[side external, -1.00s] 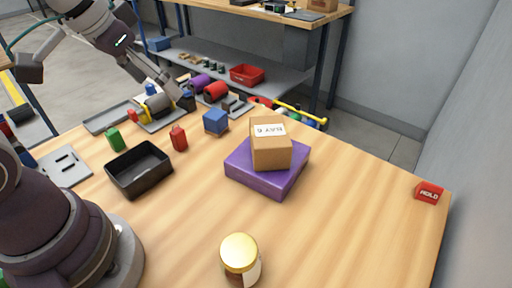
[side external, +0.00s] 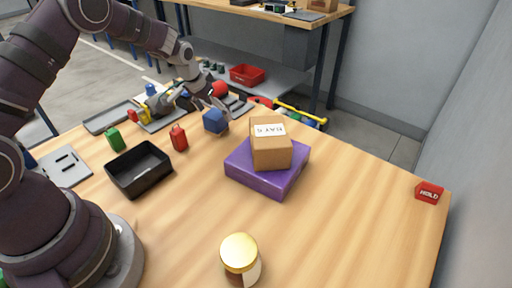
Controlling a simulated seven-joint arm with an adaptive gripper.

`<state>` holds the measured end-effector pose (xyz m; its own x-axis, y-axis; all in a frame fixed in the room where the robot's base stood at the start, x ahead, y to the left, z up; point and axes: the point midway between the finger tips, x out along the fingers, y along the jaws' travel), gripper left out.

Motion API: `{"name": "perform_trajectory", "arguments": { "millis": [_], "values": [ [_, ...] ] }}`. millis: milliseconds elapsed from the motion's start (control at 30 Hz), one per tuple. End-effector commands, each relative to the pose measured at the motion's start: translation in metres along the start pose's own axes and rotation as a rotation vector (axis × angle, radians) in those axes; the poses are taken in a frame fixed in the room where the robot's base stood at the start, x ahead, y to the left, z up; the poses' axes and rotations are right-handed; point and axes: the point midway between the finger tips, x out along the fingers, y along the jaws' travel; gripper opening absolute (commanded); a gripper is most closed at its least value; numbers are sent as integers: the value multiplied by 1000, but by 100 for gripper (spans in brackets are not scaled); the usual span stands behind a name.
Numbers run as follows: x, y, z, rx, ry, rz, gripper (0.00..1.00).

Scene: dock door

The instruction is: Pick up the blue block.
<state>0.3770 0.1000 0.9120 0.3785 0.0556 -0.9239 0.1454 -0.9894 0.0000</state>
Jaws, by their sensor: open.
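The blue block (side external: 214,122) stands on the wooden table near its far edge, left of the purple box. My gripper (side external: 200,104) is open, with its fingers at the block's upper left side. One finger seems to pass close by the block's top. I cannot tell whether a finger touches it. Part of the block's top is hidden by the gripper.
A purple box (side external: 262,178) with a cardboard box (side external: 270,152) on it stands to the right. A black bin (side external: 139,170), a red bottle (side external: 179,138) and a green one (side external: 115,139) are to the left. A gold-lidded jar (side external: 239,255) stands in front.

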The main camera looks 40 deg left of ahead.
Motion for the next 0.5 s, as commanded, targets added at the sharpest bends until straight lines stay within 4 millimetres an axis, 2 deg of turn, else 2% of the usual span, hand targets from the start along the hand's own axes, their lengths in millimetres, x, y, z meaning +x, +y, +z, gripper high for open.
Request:
{"name": "perform_trajectory", "arguments": {
  "millis": [100,200,433,500],
  "values": [
    [21,1,1,0,-2,0,80],
    [30,1,0,0,0,0,80],
    [32,1,0,0,1,0,80],
    [32,1,0,0,0,0,73]
  ]
}}
